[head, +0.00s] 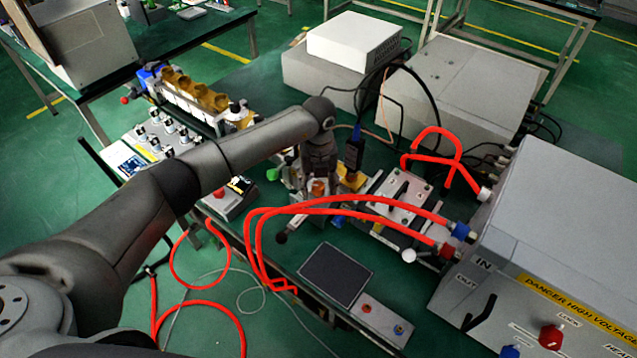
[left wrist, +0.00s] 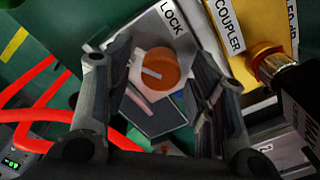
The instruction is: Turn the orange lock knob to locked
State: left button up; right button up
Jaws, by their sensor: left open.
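The orange lock knob (left wrist: 160,72) sits on a light plate (left wrist: 180,28) marked LOCK in the left wrist view. A white pointer line on its face runs roughly left to right, tilted slightly. My left gripper (left wrist: 161,66) is open, with one finger on each side of the knob and visible gaps between. In the head view my left gripper (head: 319,168) points down over the bench, and an orange patch, likely the knob (head: 318,187), shows at its fingers. I cannot tell how deep the fingers reach. My right gripper is not in view.
Red hoses (head: 340,205) arch close by to the grey high-voltage generator (head: 560,230). A yellow coupler (left wrist: 250,50) with a black cable plug (left wrist: 290,78) stands close on the right in the wrist view. A dark panel (head: 335,274) lies in front.

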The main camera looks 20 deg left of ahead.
pick_arm(q)
jog(key=shift+c, duration=0.3)
jog(key=c, duration=1)
jog(key=shift+o, duration=0.2)
